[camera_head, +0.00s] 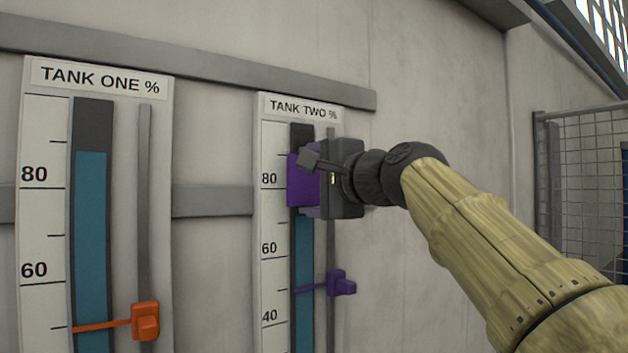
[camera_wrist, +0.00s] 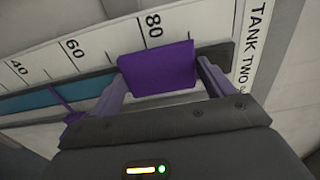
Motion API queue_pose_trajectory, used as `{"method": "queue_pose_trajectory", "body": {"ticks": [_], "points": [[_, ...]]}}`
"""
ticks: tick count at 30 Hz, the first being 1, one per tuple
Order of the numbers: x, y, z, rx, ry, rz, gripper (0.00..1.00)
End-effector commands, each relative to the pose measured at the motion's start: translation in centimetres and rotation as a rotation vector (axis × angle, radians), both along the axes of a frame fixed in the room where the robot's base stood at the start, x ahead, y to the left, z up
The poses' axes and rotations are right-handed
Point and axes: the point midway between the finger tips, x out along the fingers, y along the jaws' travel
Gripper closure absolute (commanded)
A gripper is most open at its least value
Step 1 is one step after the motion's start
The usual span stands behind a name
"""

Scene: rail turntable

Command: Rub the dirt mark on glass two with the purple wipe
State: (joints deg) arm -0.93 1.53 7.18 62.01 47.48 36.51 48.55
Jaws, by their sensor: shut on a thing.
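My gripper (camera_wrist: 163,82) is shut on the purple wipe (camera_wrist: 158,69), which sits between its two fingers. In the head view the wipe (camera_head: 301,181) is at the gauge labelled TANK TWO %, over the glass near the 80 mark. I cannot tell whether it touches the glass. Glass two (camera_head: 304,262) shows blue liquid below the wipe and a dark empty part above. The glass also shows in the wrist view (camera_wrist: 32,101), running sideways. No dirt mark is visible; the wipe and gripper hide part of the glass.
A purple pointer (camera_head: 341,283) is on the tank two gauge, between 40 and 60. The tank one gauge (camera_head: 42,218) stands to the left with an orange pointer (camera_head: 146,321). A grey rail (camera_head: 210,72) runs above both gauges. A mesh fence (camera_head: 585,160) is at the right.

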Motion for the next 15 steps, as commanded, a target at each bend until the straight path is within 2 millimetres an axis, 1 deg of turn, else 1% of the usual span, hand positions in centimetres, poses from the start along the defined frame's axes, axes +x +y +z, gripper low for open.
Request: {"method": "queue_pose_trajectory", "body": {"ticks": [15], "points": [[0.71,0.47,0.07,-0.001,-0.001,0.0,0.37]]}}
